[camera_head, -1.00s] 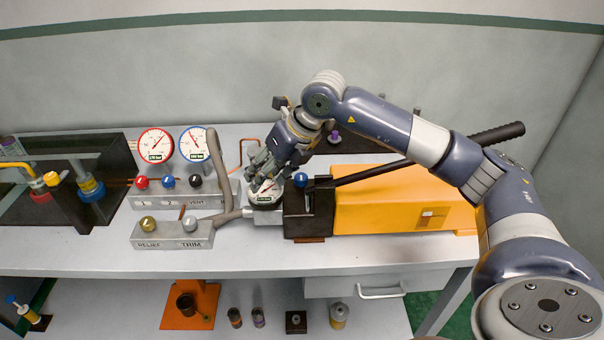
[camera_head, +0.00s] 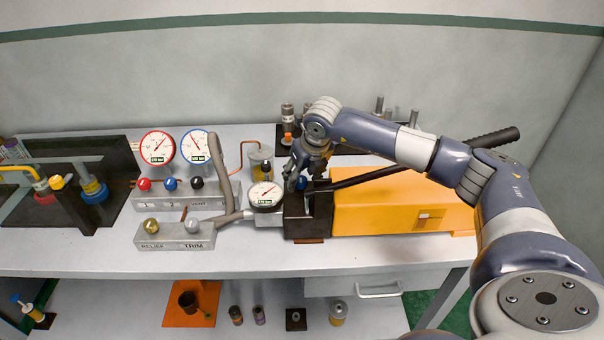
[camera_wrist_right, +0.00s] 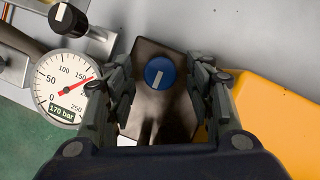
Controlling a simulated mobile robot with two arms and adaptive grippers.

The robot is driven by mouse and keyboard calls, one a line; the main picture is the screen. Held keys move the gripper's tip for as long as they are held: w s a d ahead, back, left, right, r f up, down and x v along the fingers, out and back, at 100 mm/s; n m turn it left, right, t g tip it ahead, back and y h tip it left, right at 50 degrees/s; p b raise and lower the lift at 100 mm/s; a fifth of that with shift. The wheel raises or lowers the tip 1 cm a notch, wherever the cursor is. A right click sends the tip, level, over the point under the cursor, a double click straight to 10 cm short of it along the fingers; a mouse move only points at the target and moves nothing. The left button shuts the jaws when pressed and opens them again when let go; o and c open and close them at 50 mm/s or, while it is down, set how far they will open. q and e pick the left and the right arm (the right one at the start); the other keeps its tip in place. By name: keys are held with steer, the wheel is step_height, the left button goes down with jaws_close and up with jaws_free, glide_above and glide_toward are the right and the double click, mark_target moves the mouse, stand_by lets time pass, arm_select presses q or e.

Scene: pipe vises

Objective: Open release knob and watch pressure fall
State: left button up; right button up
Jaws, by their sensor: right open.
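The blue release knob (camera_head: 301,184) sits on the dark block (camera_head: 304,222) at the left end of the orange hand pump. In the right wrist view the round blue knob (camera_wrist_right: 157,69) with a pale pointer mark lies between my fingers. My right gripper (camera_wrist_right: 160,72) is open, its fingers on either side of the knob; I cannot tell whether they touch it. In the head view the right gripper (camera_head: 297,174) is over the block and partly hides the knob. The pump's dial gauge (camera_wrist_right: 67,88) shows 170 bar. My left gripper is out of view.
A red-ringed gauge (camera_head: 157,148) and a blue-ringed gauge (camera_head: 195,146) stand at left above red, blue and black knobs. The RELIEF/TRIM block (camera_head: 175,236) sits in front. The long black pump handle (camera_head: 470,147) slants over the orange body (camera_head: 380,203), under my right arm.

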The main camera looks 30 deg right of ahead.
steer(key=shift+w+f, duration=0.1)
steer(key=shift+f, duration=0.2)
steer(key=c, duration=1.1)
steer(key=shift+o, duration=0.2)
